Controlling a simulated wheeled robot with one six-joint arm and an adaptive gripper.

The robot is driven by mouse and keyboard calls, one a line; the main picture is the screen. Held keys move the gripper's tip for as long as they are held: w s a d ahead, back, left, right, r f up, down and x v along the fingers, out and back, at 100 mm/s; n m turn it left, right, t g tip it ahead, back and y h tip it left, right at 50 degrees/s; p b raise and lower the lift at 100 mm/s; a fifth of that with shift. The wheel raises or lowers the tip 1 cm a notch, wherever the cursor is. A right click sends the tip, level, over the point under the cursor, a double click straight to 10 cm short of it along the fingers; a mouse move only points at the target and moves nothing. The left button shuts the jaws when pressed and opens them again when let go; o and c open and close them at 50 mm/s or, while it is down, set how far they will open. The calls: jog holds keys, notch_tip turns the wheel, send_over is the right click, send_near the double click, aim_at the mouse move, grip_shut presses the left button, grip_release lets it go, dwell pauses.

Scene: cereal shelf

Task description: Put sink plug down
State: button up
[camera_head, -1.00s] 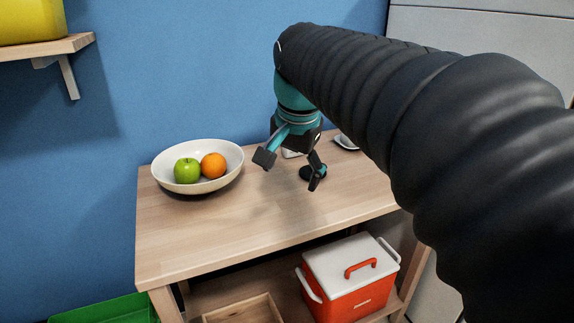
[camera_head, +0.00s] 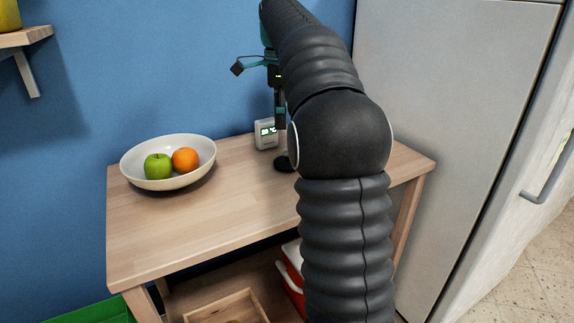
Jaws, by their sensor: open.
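The sink plug looks to be the small black round piece (camera_head: 283,164) lying on the wooden table near its back edge. Its right side is hidden behind my arm. My gripper (camera_head: 259,93) is open, its fingers spread wide, one out to the left and one pointing down. It is raised above the table, up and slightly left of the black piece in the picture, and appears empty. The wooden table (camera_head: 190,218) is bare around the piece on the left.
A white bowl (camera_head: 135,178) with a green apple (camera_head: 158,167) and an orange (camera_head: 185,160) stands at the table's left. A small white device with a display (camera_head: 266,135) stands behind the plug. A grey fridge-like cabinet (camera_head: 432,110) stands right. The table's front middle is clear.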

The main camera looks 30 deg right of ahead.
jog(key=b, duration=0.1)
send_over(281, 162)
notch_tip(281, 162, down, 6)
jog(key=shift+w+r, duration=0.1)
jog(key=shift+s+d+f+b, duration=0.1)
jog(key=shift+d+f+b, duration=0.1)
jog(key=shift+f, duration=0.7)
jog(key=shift+s+d+f+b, duration=0.15)
jog(key=shift+f+b, duration=0.1)
jog(key=shift+f, duration=0.65)
jog(key=shift+w+d+f+b, duration=0.1)
jog(key=shift+d+f+b, duration=0.1)
jog(key=shift+f, duration=0.7)
jog(key=c, duration=0.9)
jog(key=shift+r, duration=0.45)
jog(key=r, duration=0.2)
jog(key=r+p, duration=0.1)
jog(key=r, duration=0.1)
jog(key=shift+s+d, duration=0.2)
jog(key=shift+s, duration=0.05)
jog(key=s+d+r, duration=0.4)
jog(key=s, duration=0.1)
jog(key=s+d+r, duration=0.2)
jog(key=s+d, duration=0.1)
jog(key=shift+s+r+p, duration=0.1)
jog(key=shift+s+p, duration=0.15)
jog(key=shift+p, duration=0.1)
